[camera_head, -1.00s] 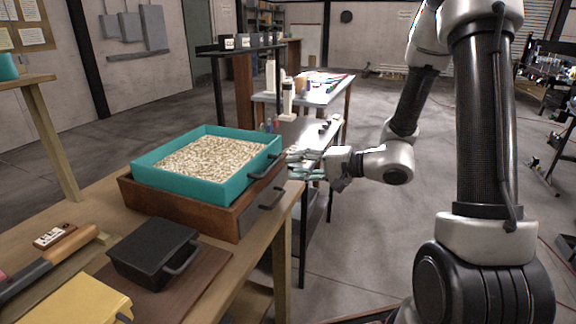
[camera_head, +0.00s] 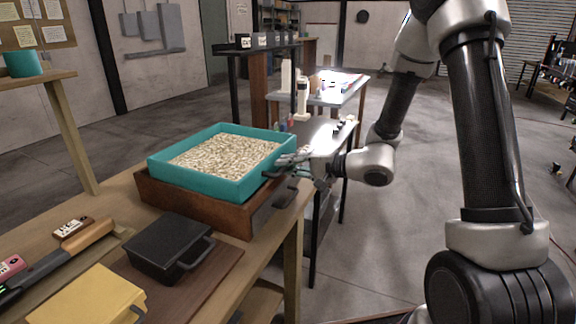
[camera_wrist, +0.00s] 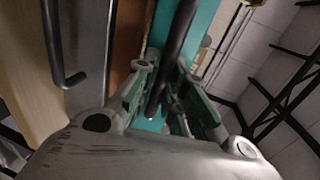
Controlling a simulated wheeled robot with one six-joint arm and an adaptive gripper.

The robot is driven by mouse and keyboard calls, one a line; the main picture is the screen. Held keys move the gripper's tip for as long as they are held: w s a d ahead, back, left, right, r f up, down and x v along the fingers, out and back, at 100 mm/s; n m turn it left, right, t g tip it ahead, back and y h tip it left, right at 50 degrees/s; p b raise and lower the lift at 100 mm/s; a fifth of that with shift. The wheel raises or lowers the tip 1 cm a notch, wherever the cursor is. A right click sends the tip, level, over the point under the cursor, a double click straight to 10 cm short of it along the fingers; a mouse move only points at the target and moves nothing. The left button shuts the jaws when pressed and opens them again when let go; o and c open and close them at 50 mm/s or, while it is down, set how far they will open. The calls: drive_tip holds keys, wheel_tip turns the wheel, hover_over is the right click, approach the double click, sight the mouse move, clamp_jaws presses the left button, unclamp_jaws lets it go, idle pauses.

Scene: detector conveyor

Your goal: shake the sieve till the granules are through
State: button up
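The sieve (camera_head: 222,187) is a teal square tray full of pale granules (camera_head: 226,156). It sits on a brown wooden box (camera_head: 193,204) on the bench. Its dark bar handle (camera_wrist: 174,45) sticks out on the right side. My gripper (camera_head: 287,162) is at this handle. In the wrist view my gripper (camera_wrist: 168,85) is open, with one finger on each side of the handle and gaps showing between. How far granules have passed into the box is hidden.
The box has its own dark handle (camera_head: 287,196) just below. A black lidded case (camera_head: 168,246), a yellow case (camera_head: 88,299) and a wooden-handled tool (camera_head: 92,236) lie in front on the bench (camera_head: 262,250). A table with bottles stands behind.

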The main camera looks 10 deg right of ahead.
sight(275, 160)
clamp_jaws()
drive_tip(key=x, duration=0.3)
drive_tip(key=r+x, duration=0.1)
drive_tip(key=x, duration=0.1)
drive_tip(key=shift+w+a, duration=0.1)
drive_tip(key=shift+a, duration=0.15)
drive_tip(key=shift+w+a, duration=0.15)
drive_tip(key=shift+w, duration=0.05)
drive_tip(key=o, duration=0.7)
unclamp_jaws()
drive_tip(key=shift+w+a, duration=0.1)
drive_tip(key=shift+a, duration=0.1)
drive_tip(key=shift+d, duration=0.1)
drive_tip(key=v, duration=1.2)
